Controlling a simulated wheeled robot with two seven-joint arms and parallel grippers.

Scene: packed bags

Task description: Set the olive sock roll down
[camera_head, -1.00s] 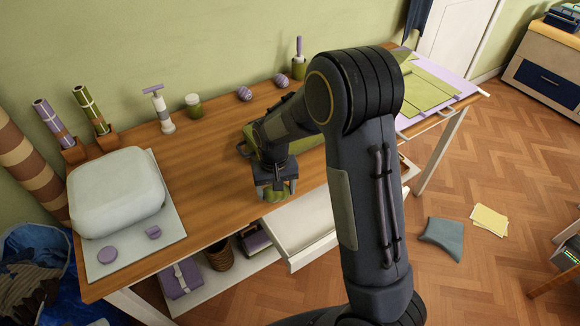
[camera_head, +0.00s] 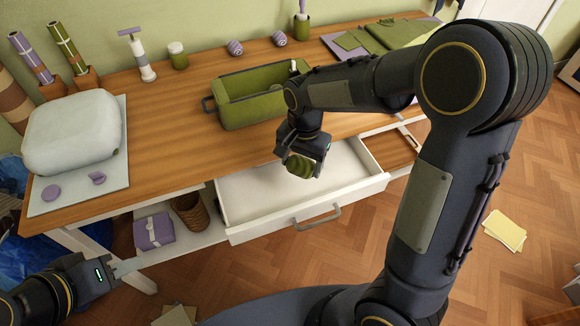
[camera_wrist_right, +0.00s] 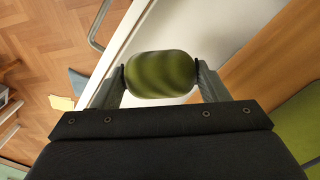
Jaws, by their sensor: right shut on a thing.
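The olive sock roll (camera_head: 300,166) is a small striped green roll. My right gripper (camera_head: 303,164) is shut on it and holds it above the open white drawer (camera_head: 245,200). In the right wrist view the roll (camera_wrist_right: 160,74) sits crosswise between both fingertips (camera_wrist_right: 160,78), with the pale drawer floor (camera_wrist_right: 225,35) below it. My left gripper (camera_head: 120,268) is low at the left, beside the table's front leg and away from the roll; its jaw gap is not clear.
An open olive box (camera_head: 240,112) stands on the wooden table (camera_head: 165,130) behind the drawer. A white pouch (camera_head: 72,132) lies on a pale mat at the left. The drawer looks empty.

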